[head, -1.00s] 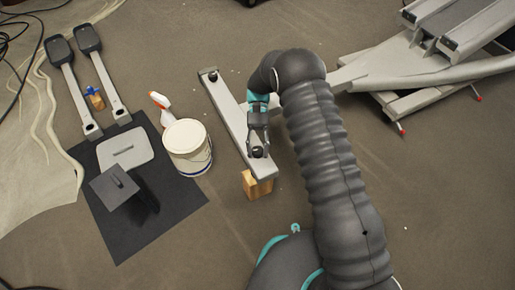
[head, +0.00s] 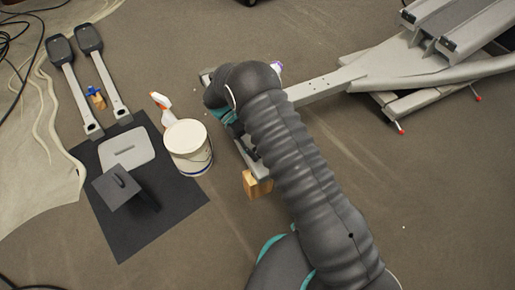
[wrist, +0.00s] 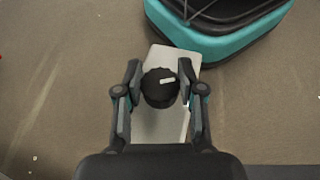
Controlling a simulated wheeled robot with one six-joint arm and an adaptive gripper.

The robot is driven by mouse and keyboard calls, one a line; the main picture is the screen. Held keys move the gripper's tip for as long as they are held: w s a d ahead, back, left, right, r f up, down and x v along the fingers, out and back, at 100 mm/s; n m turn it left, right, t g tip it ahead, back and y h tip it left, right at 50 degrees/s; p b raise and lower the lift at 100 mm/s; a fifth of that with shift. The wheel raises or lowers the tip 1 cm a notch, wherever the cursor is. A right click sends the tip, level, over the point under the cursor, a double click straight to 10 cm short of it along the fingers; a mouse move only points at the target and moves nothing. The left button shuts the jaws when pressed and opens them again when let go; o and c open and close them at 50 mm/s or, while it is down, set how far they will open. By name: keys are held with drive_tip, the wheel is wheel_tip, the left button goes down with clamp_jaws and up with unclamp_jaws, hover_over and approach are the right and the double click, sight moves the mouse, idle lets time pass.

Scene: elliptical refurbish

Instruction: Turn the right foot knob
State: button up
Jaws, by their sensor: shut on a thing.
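A black round foot knob (wrist: 160,92) with a white mark sits on the light grey foot bar in the wrist view (wrist: 168,58). My gripper (wrist: 159,72) has its fingers on both sides of the knob and is shut on it. The white mark is tilted slightly from level. In the head view my arm covers most of the foot bar (head: 266,172), including both knobs. Only parts of the bar show, near a wooden block (head: 256,186) under its near end. My gripper is mostly hidden there.
A white bucket (head: 188,147) and a spray bottle (head: 161,105) stand left of the bar. Two pedal arms (head: 75,95) lie at the far left. The machine frame (head: 420,68) is at upper right.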

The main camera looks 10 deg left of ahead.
drive_tip(key=shift+n+t, duration=0.3)
idle(0.4)
drive_tip(key=o, duration=1.2)
drive_tip(key=shift+c, duration=0.2)
wheel_tip(320, 180, up, 10)
